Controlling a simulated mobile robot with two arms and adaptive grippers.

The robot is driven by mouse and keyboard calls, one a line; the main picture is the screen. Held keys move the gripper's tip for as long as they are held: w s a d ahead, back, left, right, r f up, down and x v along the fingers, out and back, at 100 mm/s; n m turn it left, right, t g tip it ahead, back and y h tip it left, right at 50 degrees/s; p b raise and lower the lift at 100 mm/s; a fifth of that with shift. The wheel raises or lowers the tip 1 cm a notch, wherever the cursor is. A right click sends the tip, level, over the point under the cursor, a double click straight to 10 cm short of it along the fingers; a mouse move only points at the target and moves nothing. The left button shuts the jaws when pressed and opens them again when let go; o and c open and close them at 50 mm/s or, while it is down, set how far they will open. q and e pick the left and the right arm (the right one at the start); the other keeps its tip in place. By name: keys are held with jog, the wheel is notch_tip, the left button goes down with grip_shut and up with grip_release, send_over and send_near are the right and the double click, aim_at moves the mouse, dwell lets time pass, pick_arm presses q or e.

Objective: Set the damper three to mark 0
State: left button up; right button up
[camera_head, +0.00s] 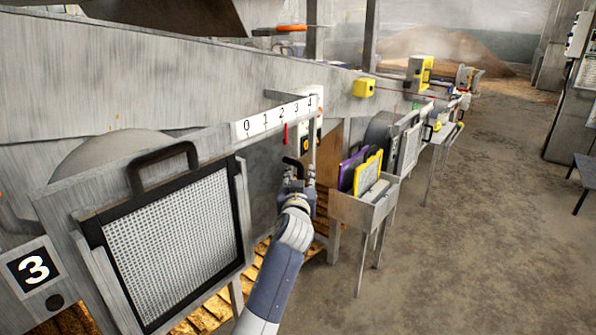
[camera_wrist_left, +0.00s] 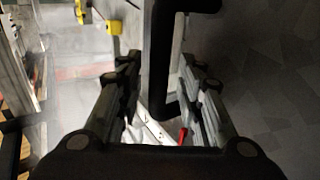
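Station three carries a white sign with a 3 (camera_head: 33,268) at the lower left. Its white scale strip (camera_head: 272,119) runs from 0 at the left to 4 at the right. A red pointer (camera_head: 285,134) hangs below the strip near marks 2 and 3; a red piece also shows in the left wrist view (camera_wrist_left: 183,136). My left gripper (camera_head: 295,178) is at the black damper handle (camera_head: 293,162), below the right half of the scale. In the wrist view its fingers are apart on either side of the black handle bar (camera_wrist_left: 160,65), with a visible gap. My right gripper is out of view.
A framed mesh screen (camera_head: 178,245) with a black handle (camera_head: 162,160) stands left of my left arm. A metal bin (camera_head: 360,212) holding purple and yellow frames stands close on the right. Open floor (camera_head: 480,230) lies farther right.

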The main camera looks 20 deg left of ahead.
pick_arm(q)
jog(key=shift+w, duration=0.2)
jog(key=shift+r, duration=0.1)
jog(key=shift+s+d+r, duration=0.2)
jog(key=shift+s+r, duration=0.05)
jog(key=shift+s, duration=0.15)
jog(key=c, duration=0.7)
grip_shut()
jog(key=s+a+p, duration=0.4)
jog(key=s+p, duration=0.2)
jog(key=s, duration=0.5)
jog(key=shift+s+a+f, duration=0.2)
jog(key=shift+f, duration=0.2)
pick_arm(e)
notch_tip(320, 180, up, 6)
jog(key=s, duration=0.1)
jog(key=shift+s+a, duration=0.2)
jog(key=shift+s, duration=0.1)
